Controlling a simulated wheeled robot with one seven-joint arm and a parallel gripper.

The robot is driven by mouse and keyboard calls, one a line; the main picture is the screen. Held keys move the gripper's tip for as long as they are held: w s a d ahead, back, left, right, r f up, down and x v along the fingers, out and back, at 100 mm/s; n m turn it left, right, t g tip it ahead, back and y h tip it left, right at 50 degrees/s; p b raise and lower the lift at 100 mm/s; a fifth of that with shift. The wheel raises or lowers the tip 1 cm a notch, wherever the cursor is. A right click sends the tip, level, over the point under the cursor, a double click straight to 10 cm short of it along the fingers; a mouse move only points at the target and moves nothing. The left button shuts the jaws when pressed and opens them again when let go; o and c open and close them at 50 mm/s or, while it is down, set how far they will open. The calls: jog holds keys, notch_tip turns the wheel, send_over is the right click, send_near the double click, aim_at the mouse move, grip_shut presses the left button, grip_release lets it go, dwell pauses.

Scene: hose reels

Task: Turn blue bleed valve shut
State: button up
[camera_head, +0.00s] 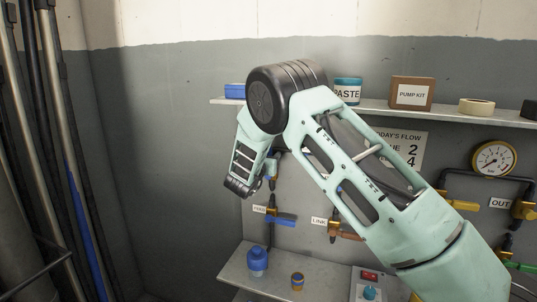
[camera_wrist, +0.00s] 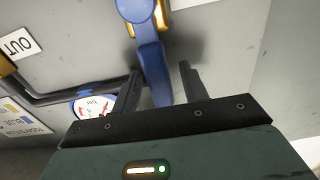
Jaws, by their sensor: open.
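In the wrist view a blue lever (camera_wrist: 149,48) on a yellow-brown valve body hangs from the top of the picture. It reaches down between the two dark fingers of my gripper (camera_wrist: 159,72). The fingers are apart, one on each side of the lever, with a visible gap on the right side; I cannot tell whether the left finger touches it. In the head view my wrist and forearm hide the fingers.
Other valves are near: one with a blue handle (camera_head: 281,220), an orange one labelled LINK (camera_head: 345,235), and a yellow one by the OUT label. A gauge (camera_head: 493,158) and dark pipes are at right. Shelves above (camera_head: 375,107) and below (camera_head: 300,268) hold small items.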

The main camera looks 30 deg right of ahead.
grip_shut()
